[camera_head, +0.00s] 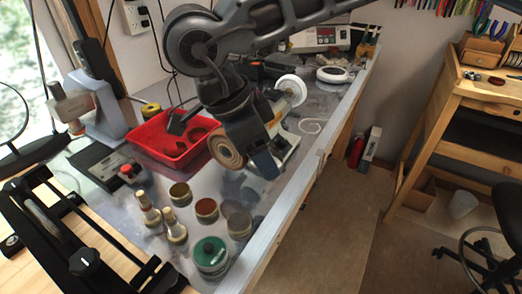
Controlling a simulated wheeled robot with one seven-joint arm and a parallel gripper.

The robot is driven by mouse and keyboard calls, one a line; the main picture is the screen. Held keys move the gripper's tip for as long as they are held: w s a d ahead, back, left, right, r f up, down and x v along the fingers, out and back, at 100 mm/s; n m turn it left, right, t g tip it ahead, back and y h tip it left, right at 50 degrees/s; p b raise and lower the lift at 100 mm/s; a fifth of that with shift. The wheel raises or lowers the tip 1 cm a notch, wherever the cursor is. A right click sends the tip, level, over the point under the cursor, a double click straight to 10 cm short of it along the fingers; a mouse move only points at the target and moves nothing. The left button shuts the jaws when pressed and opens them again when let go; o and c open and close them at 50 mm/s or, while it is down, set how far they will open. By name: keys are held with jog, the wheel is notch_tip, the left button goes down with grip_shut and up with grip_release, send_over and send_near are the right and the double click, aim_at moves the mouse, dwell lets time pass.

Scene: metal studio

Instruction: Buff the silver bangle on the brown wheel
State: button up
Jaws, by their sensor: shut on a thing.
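The brown wheel (226,152), a tan layered disc, sits on the polishing machine near the middle of the metal bench. A white wheel (291,90) is on the machine's far side. My gripper (263,162) is low over the machine, just right of the brown wheel and very close to it. It is shut, but its fingertips are hard to make out. I cannot make out the silver bangle; what the jaws hold is hidden. I cannot tell whether it touches the wheel.
A red tray (168,140) lies left of the wheel. Several jars and bottles stand in front, including a green-lidded jar (210,256). A black frame (85,250) fills the front left. The bench's right edge (290,215) is close; the floor beyond is mostly clear.

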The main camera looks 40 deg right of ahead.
jog(key=shift+a, duration=0.1)
jog(key=c, duration=0.4)
jog(key=shift+w+b, duration=0.1)
jog(key=shift+b, duration=0.3)
dwell(0.7)
jog(key=shift+a+b, duration=0.15)
jog(key=shift+b, duration=0.75)
dwell(1.4)
jog(key=shift+w+b, duration=0.2)
jog(key=shift+b, duration=0.4)
dwell(0.8)
jog(key=shift+b, duration=0.3)
dwell(0.7)
jog(key=shift+s, duration=0.2)
